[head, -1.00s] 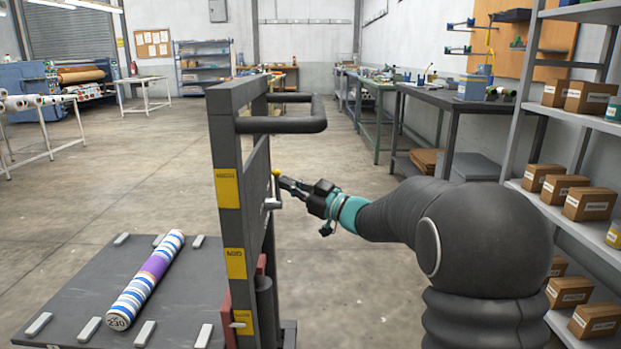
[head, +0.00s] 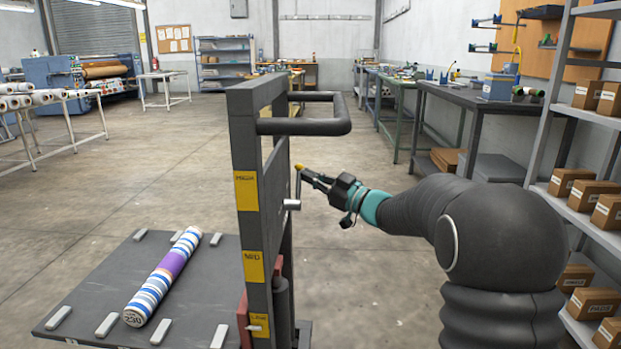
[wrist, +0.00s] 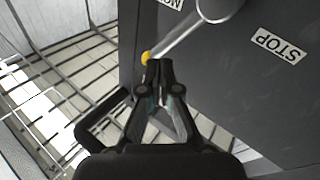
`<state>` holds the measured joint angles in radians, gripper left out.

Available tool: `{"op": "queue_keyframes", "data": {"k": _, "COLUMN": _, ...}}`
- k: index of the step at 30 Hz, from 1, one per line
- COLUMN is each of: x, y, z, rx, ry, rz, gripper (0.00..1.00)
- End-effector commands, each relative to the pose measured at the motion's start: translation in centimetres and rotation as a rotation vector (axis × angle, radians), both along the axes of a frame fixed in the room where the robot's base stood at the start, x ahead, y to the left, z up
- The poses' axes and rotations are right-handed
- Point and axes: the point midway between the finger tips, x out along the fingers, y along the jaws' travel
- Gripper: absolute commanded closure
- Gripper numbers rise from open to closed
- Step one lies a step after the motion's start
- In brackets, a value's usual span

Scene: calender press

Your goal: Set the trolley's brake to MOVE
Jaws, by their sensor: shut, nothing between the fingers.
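The trolley (head: 246,140) stands in front of me with a dark upright frame and a low deck. Its brake lever (head: 298,186) is a thin metal rod with a yellow knob (head: 299,167). In the head view it points up from a pivot on the frame's right side. In the wrist view the rod (wrist: 187,36) runs to the knob (wrist: 147,57), clear of the STOP label (wrist: 278,46). A label cut off at the top edge (wrist: 172,2) reads partly "MO". My gripper (head: 306,174) is shut and empty, its tips (wrist: 158,66) right beside the knob; contact is unclear.
A striped roll (head: 162,277) lies on the trolley's deck between small grey blocks. A shelf with cardboard boxes (head: 569,181) stands close on the right, with workbenches (head: 470,101) behind. The floor beyond the trolley is clear.

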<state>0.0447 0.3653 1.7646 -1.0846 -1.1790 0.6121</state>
Motion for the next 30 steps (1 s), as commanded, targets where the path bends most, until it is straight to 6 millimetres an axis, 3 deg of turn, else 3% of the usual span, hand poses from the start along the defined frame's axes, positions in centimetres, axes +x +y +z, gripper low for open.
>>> {"op": "queue_keyframes", "data": {"k": 18, "x": -5.6, "y": -8.8, "z": 3.0, "rx": 0.000, "ry": -0.001, "rz": 0.000, "gripper": 1.00}}
{"op": "queue_keyframes", "data": {"k": 30, "x": -6.8, "y": -10.5, "z": 3.6, "rx": 0.000, "ry": 0.000, "rz": 0.004, "gripper": 1.00}}
